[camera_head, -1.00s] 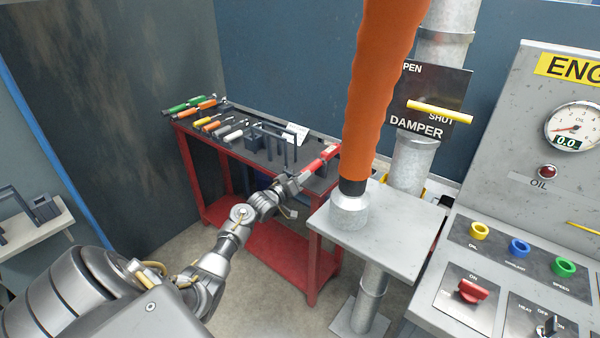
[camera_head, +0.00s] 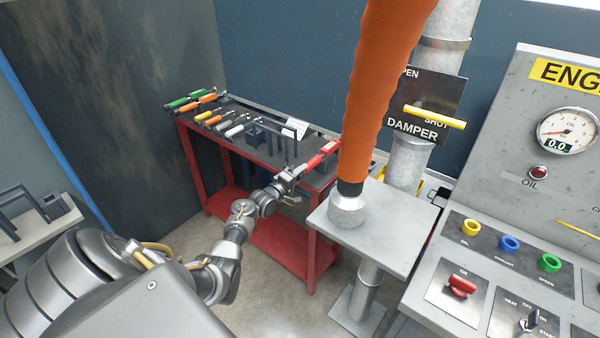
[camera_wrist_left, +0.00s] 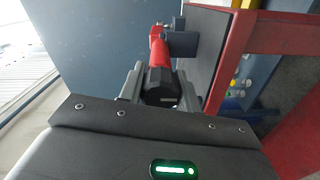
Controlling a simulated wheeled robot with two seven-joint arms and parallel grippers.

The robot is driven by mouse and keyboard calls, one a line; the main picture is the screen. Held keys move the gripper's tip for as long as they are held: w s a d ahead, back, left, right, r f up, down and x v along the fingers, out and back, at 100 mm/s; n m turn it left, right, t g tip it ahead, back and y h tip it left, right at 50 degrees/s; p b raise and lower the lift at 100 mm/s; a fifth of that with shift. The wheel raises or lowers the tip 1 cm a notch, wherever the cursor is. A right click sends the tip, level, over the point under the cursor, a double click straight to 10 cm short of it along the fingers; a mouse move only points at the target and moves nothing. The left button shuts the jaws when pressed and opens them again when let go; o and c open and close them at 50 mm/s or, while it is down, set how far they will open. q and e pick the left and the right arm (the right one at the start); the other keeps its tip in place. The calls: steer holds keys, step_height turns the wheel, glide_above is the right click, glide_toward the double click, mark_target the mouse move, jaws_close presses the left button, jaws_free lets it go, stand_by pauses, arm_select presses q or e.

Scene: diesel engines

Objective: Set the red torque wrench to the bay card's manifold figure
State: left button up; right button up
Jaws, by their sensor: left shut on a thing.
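The red torque wrench (camera_head: 322,155) lies at the front right edge of the red tool bench, beside a dark stand. My left gripper (camera_head: 287,178) is shut on its near end. In the left wrist view the wrench (camera_wrist_left: 157,50) points away from me, its dark round end (camera_wrist_left: 160,84) between the two fingers of the gripper (camera_wrist_left: 160,92). Any scale on the wrench is too small to read. A white card (camera_head: 296,128) stands on the bench behind the wrench; I cannot read it or tell whether it is the bay card. My right gripper is not in view.
The red bench (camera_head: 262,138) holds several tools with green, orange, yellow and white handles. An orange hose (camera_head: 375,90) hangs close to the right of the wrench, above a grey plate (camera_head: 393,222). The engine panel (camera_head: 510,180) fills the right side. A grey shelf (camera_head: 35,235) is at left.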

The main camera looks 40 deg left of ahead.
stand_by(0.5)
arm_select(q)
steer(key=o, duration=1)
steer(key=shift+c, duration=0.2)
steer(key=shift+s, duration=0.1)
steer(key=s, duration=1)
steer(key=shift+s+b, duration=0.3)
steer(key=shift+s, duration=0.05)
steer(key=shift+d, duration=0.1)
